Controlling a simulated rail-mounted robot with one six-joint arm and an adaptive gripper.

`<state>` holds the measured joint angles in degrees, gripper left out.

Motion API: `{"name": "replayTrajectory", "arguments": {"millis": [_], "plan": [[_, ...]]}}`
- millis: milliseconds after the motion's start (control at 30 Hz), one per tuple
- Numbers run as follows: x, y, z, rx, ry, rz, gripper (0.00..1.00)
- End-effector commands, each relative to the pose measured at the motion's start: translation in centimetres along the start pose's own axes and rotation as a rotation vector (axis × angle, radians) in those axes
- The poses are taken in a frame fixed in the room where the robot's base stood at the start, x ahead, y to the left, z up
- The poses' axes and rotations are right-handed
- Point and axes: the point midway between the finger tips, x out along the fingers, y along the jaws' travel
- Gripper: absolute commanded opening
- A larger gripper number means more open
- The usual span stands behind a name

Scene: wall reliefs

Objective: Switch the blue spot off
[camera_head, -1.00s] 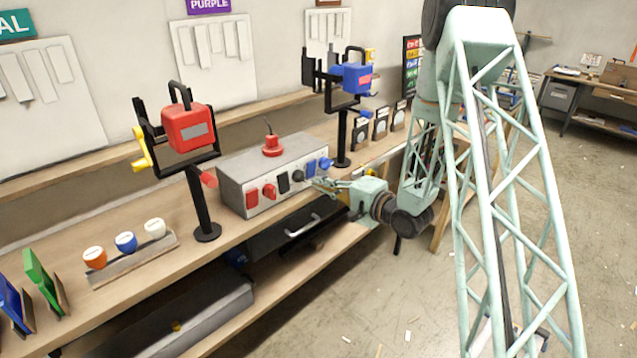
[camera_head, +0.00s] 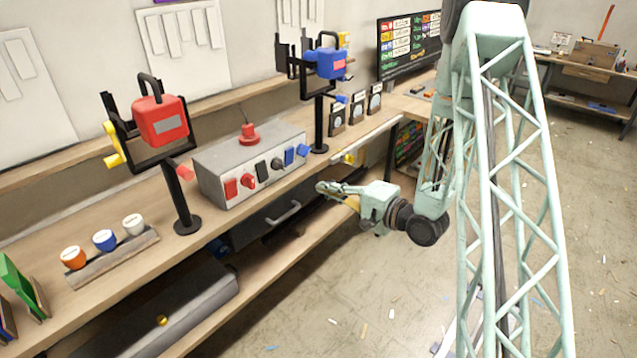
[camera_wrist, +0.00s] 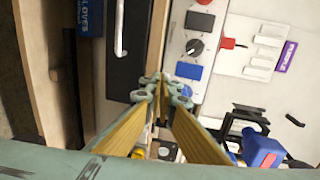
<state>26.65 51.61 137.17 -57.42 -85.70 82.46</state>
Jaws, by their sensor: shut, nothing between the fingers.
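The blue spot (camera_head: 331,63) hangs on a black stand at the back of the bench; whether it is lit I cannot tell. The grey control box (camera_head: 222,165) carries a blue rocker switch (camera_head: 289,156) and a blue knob (camera_head: 304,151) at its right end. The blue switch also shows in the wrist view (camera_wrist: 188,71), but its tilt is unclear. My gripper (camera_head: 321,187) is shut and empty, in front of the bench edge, apart from the box. In the wrist view its fingertips (camera_wrist: 162,90) overlap the box edge near the blue switch and partly hide the blue knob.
The box also has a red switch (camera_head: 231,189), a red knob (camera_head: 248,181), a black switch (camera_head: 262,171), a black knob (camera_head: 277,164) and a red top button (camera_head: 249,136). A red spot (camera_head: 160,120) stands left. A drawer handle (camera_head: 283,213) juts below. Floor to the right is open.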

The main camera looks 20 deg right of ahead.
Motion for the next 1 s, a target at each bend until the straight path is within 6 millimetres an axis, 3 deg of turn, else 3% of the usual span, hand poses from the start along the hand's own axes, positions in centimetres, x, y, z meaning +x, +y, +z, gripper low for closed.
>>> {"name": "replayTrajectory", "arguments": {"millis": [300,1000], "plan": [[-1.26,0.41,0.02,0.002,0.001,0.000,0.00],[-1.17,0.14,-0.06,-0.021,0.003,0.012,0.00]]}}
